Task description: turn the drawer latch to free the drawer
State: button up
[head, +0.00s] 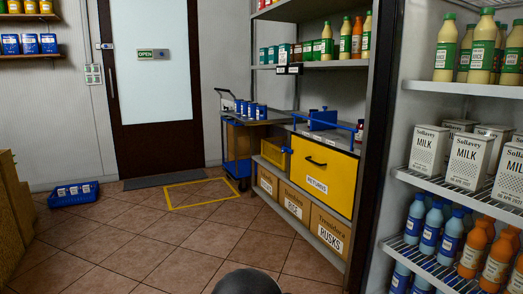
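A yellow drawer front (320,182) with a "RETURNS" label and a dark handle (315,161) sits in the shelf unit right of the middle. It looks shut. My gripper is not in view. Only a dark rounded shape, probably part of my arm, shows at the bottom edge, well short of the drawer.
Boxes of rice and rusks (310,218) stand below the drawer. A blue cart (237,150) stands left of the shelf unit. A blue crate (74,193) lies on the floor at left. A stocked fridge (395,180) is close at right. The tiled floor (150,245) in front is clear.

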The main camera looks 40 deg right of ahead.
aim_at(283, 149)
jog(key=u, duration=0.1)
jog(key=i, duration=1.8)
jog(key=z, duration=0.7)
jog(key=i, duration=1.05)
jog(key=z, duration=1.55)
jog(key=i, duration=0.55)
jog(key=z, duration=0.5)
